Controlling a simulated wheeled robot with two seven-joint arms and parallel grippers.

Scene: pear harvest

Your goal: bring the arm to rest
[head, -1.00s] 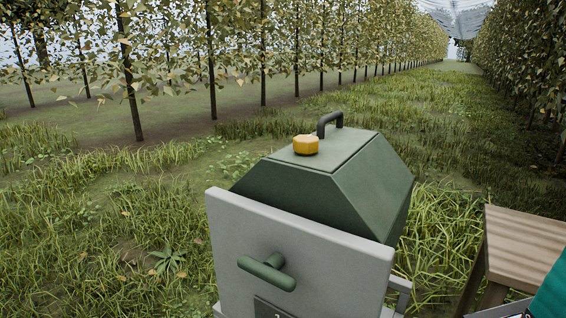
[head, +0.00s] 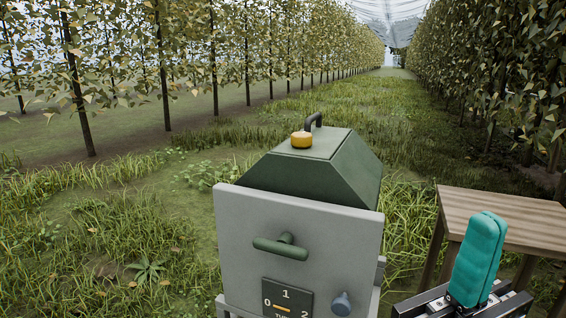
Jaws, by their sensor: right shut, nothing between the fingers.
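My right gripper (head: 487,224) is at the lower right of the head view, with teal padded fingers pointing up from a dark and grey mount. The fingers are pressed together and nothing is held between them. The gripper stands in front of a wooden table and to the right of a green and grey machine, apart from the machine in the picture. My left gripper is out of view.
The machine (head: 300,218) has a green T-handle (head: 281,247), a numbered panel, a blue-grey knob (head: 341,303) and an orange cap (head: 301,139). The wooden table (head: 465,208) is at right. Tree rows flank an open grass lane (head: 350,105).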

